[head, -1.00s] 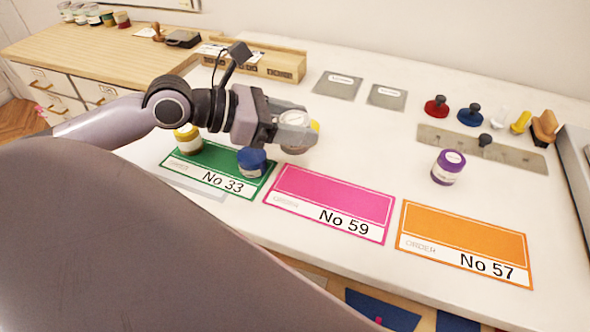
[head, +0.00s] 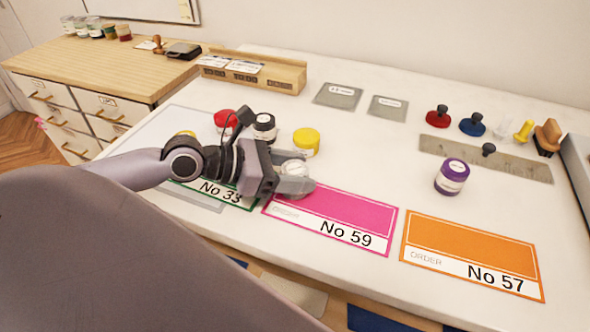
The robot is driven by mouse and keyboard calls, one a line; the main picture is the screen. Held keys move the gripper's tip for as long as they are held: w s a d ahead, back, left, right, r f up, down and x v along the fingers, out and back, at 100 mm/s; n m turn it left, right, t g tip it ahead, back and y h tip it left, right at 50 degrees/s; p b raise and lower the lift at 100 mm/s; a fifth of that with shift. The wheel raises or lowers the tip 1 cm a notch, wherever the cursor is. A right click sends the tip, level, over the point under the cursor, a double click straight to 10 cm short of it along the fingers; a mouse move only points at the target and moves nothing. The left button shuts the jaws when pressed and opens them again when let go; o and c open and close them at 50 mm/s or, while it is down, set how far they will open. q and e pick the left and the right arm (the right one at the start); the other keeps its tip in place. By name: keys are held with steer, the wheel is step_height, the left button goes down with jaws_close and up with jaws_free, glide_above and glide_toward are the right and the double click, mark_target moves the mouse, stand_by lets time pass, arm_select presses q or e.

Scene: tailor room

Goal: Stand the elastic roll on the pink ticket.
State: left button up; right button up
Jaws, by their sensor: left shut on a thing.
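My left gripper (head: 297,182) is shut on a small round whitish roll (head: 293,168), which I take to be the elastic roll. Its top shows between the fingers; its lower part is hidden by them. The pink ticket, No 59 (head: 340,212), lies flat on the white table. The gripper and roll are at the ticket's far left corner; I cannot tell whether the roll touches anything below. My right gripper is not in view.
The green ticket, No 33 (head: 222,190), is mostly covered by my left arm. The orange ticket (head: 465,242) is clear. Yellow (head: 306,142), black-topped (head: 264,128) and red (head: 226,120) containers stand behind the gripper. A purple one (head: 452,177) stands at right.

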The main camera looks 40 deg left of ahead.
arm_select(q)
steer(key=o, duration=1)
steer(key=shift+f, duration=0.1)
steer(key=shift+o, duration=0.2)
steer(key=shift+v, duration=1.05)
steer(key=shift+p+v, duration=1.3)
steer(key=shift+v, duration=3.65)
steer(key=shift+a, duration=0.1)
